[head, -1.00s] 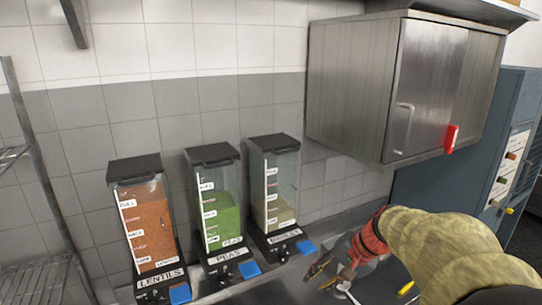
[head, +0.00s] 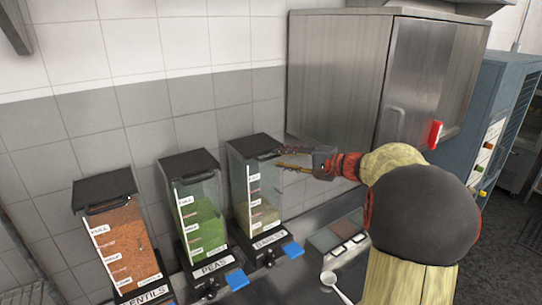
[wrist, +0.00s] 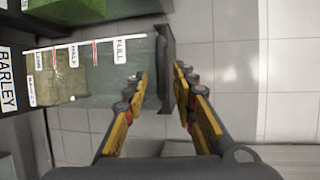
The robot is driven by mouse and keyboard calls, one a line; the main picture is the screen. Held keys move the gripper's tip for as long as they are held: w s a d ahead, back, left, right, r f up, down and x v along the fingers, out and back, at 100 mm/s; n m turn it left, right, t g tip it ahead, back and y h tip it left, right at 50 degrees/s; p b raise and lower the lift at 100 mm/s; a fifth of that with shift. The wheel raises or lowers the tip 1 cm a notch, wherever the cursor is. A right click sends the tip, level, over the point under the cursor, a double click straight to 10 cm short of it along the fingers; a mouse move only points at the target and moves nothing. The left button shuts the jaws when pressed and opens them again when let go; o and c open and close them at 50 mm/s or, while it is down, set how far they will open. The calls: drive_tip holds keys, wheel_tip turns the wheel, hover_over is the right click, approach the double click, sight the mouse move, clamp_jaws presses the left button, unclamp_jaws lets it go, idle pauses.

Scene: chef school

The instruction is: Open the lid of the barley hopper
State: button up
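The barley hopper (head: 240,195) is the rightmost of three clear dispensers in the head view, partly filled with pale grain. Its black lid (head: 250,144) is closed. My gripper (head: 280,157) is at the lid's front right edge, one finger about level with the lid and one below. In the wrist view the hopper (wrist: 98,82) lies sideways with its BARLEY label at left. The lid (wrist: 167,50) is a dark strip between my spread fingers (wrist: 160,68). I cannot tell whether either finger touches the lid or its handle.
The peas hopper (head: 206,218) and lentils hopper (head: 128,245) stand to the left. A steel wall cabinet (head: 335,75) with a red tag hangs close above and right of my gripper. A white spoon (head: 333,284) lies on the counter.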

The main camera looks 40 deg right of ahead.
sight(274, 157)
drive_tip(key=shift+p+x, duration=0.45)
drive_tip(key=shift+x, duration=1.9)
drive_tip(key=shift+s, duration=0.1)
drive_tip(key=c, duration=0.4)
